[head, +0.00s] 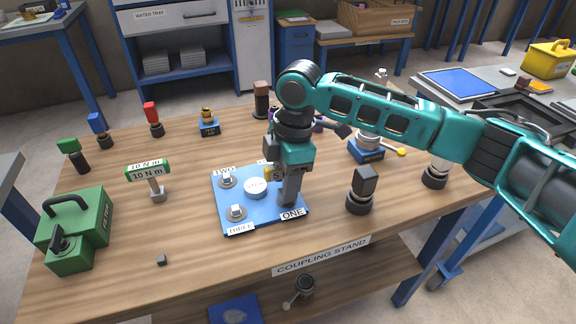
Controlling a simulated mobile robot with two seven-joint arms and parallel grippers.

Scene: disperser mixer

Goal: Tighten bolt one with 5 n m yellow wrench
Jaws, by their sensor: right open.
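My right gripper (288,203) points down over the front right corner of the blue plate (222,212), by the label ONE (292,213). It is open; its fingers overlap in this view. Bolt one is hidden behind the gripper. My left gripper is not in view.
A green 10 N m wrench (148,173) stands left of the plate. A green case (73,229) sits at the front left. Black-capped posts (362,190) stand to the right, several coloured-top tools at the back left. The wood in front of the plate is mostly clear.

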